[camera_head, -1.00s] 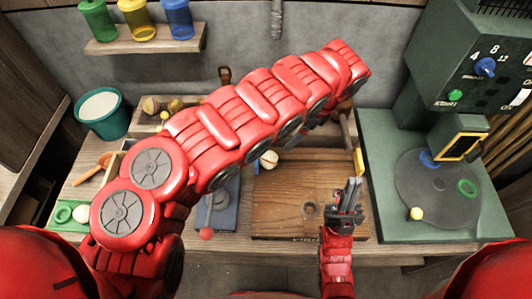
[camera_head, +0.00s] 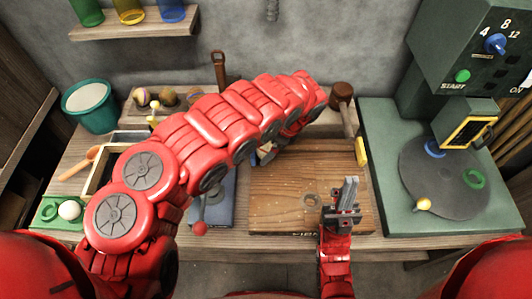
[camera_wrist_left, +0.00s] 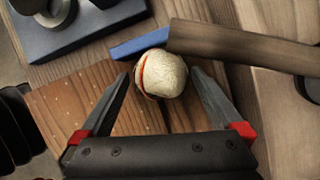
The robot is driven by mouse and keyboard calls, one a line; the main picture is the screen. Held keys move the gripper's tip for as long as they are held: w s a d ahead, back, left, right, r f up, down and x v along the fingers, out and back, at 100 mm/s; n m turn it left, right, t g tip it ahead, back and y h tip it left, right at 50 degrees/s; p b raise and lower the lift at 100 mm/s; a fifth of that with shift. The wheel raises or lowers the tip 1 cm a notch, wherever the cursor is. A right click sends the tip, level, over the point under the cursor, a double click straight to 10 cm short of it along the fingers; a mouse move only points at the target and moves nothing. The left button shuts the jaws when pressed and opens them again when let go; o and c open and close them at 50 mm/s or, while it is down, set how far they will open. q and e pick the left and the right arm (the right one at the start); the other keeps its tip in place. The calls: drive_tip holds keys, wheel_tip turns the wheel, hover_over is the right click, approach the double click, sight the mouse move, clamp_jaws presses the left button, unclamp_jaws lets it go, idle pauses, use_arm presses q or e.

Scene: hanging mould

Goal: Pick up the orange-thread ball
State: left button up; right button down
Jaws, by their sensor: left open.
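The orange-thread ball (camera_wrist_left: 162,74) is cream with an orange thread line on its left side. In the left wrist view it lies at the far edge of the wooden board (camera_wrist_left: 62,108). My left gripper (camera_wrist_left: 159,73) is open, with one fingertip on each side of the ball; I cannot tell whether either touches it. In the head view my left arm hides most of that gripper and the ball. My right gripper (camera_head: 346,192) is over the front right of the wooden board (camera_head: 285,200); its fingers look close together, but their state is unclear.
A wooden bar (camera_wrist_left: 245,48) and a blue piece (camera_wrist_left: 138,45) lie right behind the ball. A mallet (camera_head: 341,91) stands at the back. A blue base (camera_head: 217,208) with a red-knobbed lever is left of the board, a green machine (camera_head: 385,170) right.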

use_arm(q)
drive_tip(key=shift+w, duration=0.1)
drive_tip(key=c, duration=1.3)
drive_tip(key=shift+c, duration=0.2)
